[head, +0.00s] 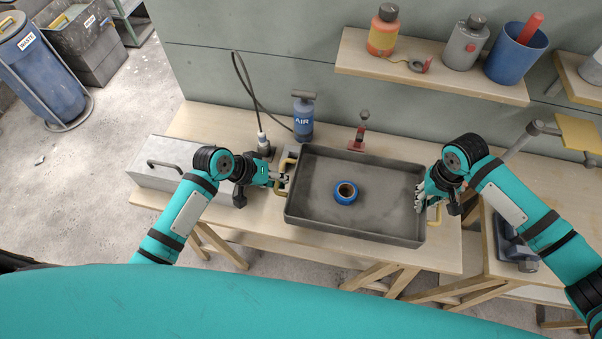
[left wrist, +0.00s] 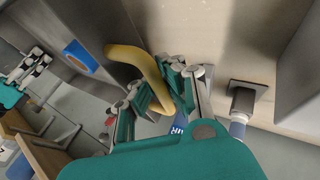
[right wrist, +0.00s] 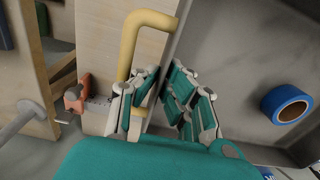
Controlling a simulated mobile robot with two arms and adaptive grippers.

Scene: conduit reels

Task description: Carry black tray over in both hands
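The black tray (head: 318,222) rests on the wooden bench, with a yellow handle at each end. A blue tape roll (head: 345,192) lies inside it near the middle. My left gripper (head: 282,180) is at the left handle (head: 286,166). In the left wrist view its fingers (left wrist: 165,85) are apart, with the left handle (left wrist: 148,70) reaching between them. My right gripper (head: 420,198) is at the right handle (head: 435,214). In the right wrist view its fingers (right wrist: 160,85) are apart, close to the right handle (right wrist: 128,50). I cannot tell whether either gripper touches its handle.
A grey metal box (head: 160,178) stands left of the tray. Behind the tray are a blue AIR bottle (head: 303,118), a cabled plug (head: 264,146) and a red tool (head: 359,134). A shelf (head: 430,78) with containers hangs above. A second bench (head: 520,255) stands at right.

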